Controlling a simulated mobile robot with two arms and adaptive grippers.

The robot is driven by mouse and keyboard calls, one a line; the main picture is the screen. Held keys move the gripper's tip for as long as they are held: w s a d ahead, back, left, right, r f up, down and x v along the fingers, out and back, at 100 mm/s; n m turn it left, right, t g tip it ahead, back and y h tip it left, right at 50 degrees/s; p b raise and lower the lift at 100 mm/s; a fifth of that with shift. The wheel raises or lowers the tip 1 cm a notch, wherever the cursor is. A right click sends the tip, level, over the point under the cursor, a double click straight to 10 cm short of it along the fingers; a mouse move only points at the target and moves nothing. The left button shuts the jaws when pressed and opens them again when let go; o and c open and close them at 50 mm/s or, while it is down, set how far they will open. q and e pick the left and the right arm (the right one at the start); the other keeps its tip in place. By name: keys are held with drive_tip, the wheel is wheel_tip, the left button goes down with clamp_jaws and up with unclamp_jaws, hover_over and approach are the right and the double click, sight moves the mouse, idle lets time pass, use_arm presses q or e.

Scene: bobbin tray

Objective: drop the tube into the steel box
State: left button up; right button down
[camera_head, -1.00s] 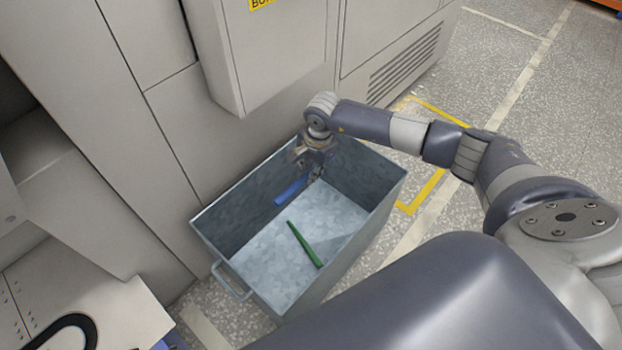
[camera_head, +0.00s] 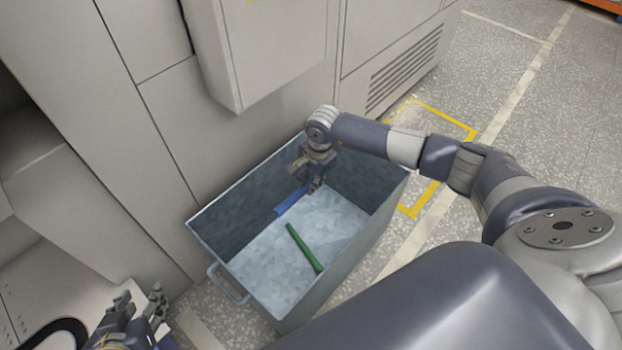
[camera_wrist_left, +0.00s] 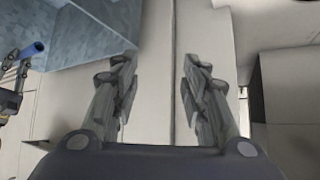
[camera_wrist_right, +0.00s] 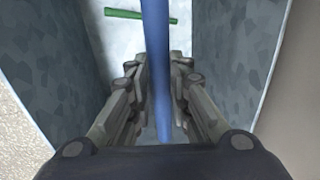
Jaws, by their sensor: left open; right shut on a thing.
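A blue tube (camera_head: 291,200) is held by my right gripper (camera_head: 316,186), which reaches down inside the steel box (camera_head: 250,290). In the right wrist view the blue tube (camera_wrist_right: 158,60) runs between the two shut fingers (camera_wrist_right: 160,95). A green tube (camera_head: 303,247) lies on the box floor, and it also shows in the right wrist view (camera_wrist_right: 124,14). My left gripper (camera_head: 138,304) is at the lower left, outside the box, open and empty. In the left wrist view its fingers (camera_wrist_left: 157,68) are apart, with the blue tube's end (camera_wrist_left: 33,49) at the upper left.
Grey machine cabinets (camera_head: 160,110) stand right behind and left of the box. A handle (camera_head: 228,285) sticks out from the box's left end. A pale ledge (camera_head: 60,275) lies at the lower left. Open speckled floor with yellow marking (camera_head: 445,118) is to the right.

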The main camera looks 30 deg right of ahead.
drive_tip(key=shift+f+b, duration=0.4)
drive_tip(key=shift+f, duration=0.3)
use_arm(q)
drive_tip(key=shift+w+d+r+t+h, duration=0.15)
drive_tip(key=shift+w+d+r+t, duration=0.1)
drive_tip(key=shift+w+r+t, duration=0.35)
drive_tip(key=shift+w+d+r+t+h, duration=0.1)
drive_tip(key=shift+w+d+r+t, duration=0.25)
drive_tip(key=shift+w+r, duration=0.4)
drive_tip(key=shift+w+d+r+t+h, duration=0.15)
drive_tip(key=shift+w+d+r+t, duration=0.05)
drive_tip(key=shift+w+r+t, duration=0.45)
use_arm(e)
drive_tip(key=shift+f, duration=0.1)
drive_tip(key=c, duration=1.4)
unclamp_jaws()
drive_tip(key=r, duration=0.4)
drive_tip(key=s+r, duration=0.1)
drive_tip(key=r, duration=0.7)
drive_tip(key=shift+s+d, duration=0.3)
drive_tip(key=shift+s, duration=0.1)
drive_tip(key=shift+f, duration=0.1)
